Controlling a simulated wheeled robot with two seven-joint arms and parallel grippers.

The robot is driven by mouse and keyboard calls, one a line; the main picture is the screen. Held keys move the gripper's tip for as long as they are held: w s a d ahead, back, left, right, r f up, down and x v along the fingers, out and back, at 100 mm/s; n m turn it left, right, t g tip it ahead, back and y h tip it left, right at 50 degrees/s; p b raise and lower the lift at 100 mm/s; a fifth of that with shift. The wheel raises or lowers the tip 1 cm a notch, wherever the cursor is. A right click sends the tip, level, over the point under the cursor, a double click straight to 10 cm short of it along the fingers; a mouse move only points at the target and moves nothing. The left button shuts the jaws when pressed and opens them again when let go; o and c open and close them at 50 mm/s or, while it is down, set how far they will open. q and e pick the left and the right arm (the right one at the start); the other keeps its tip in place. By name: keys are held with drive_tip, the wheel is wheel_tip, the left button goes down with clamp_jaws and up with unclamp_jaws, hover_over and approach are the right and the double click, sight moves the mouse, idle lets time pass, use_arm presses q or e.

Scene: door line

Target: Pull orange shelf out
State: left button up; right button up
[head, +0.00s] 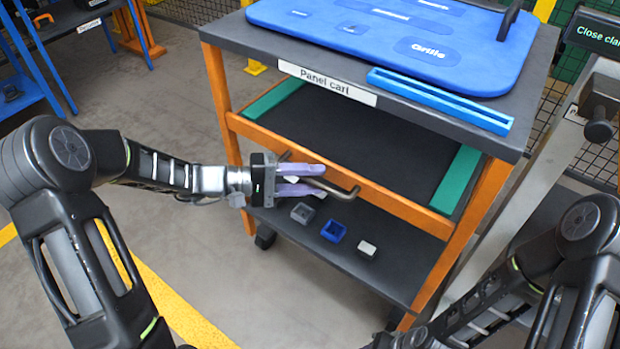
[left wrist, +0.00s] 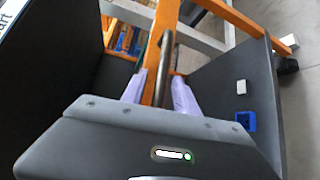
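The orange shelf is the middle level of the panel cart, with an orange front bar (head: 389,206), a dark floor (head: 365,142) and green side strips. A dark bent handle (head: 345,192) is fixed to the front bar; it also shows in the left wrist view (left wrist: 168,45). My left gripper (head: 313,179) is at this handle, with its pale purple fingers on either side of it. In the left wrist view the fingers (left wrist: 159,92) stand apart, with the handle between them and space visible. My right arm enters at the lower right; its fingertips are not visible.
The cart's top (head: 530,104) carries a blue panel board (head: 345,30) and a blue slotted strip (head: 440,100). The lower shelf (head: 398,262) holds a grey bin (head: 302,212), a blue bin (head: 334,231) and a white block (head: 367,248). A grey post stands at right. Floor before the cart is clear.

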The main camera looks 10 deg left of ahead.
use_arm(q)
drive_tip(key=shift+c, duration=0.5)
clamp_jaws()
idle(0.8)
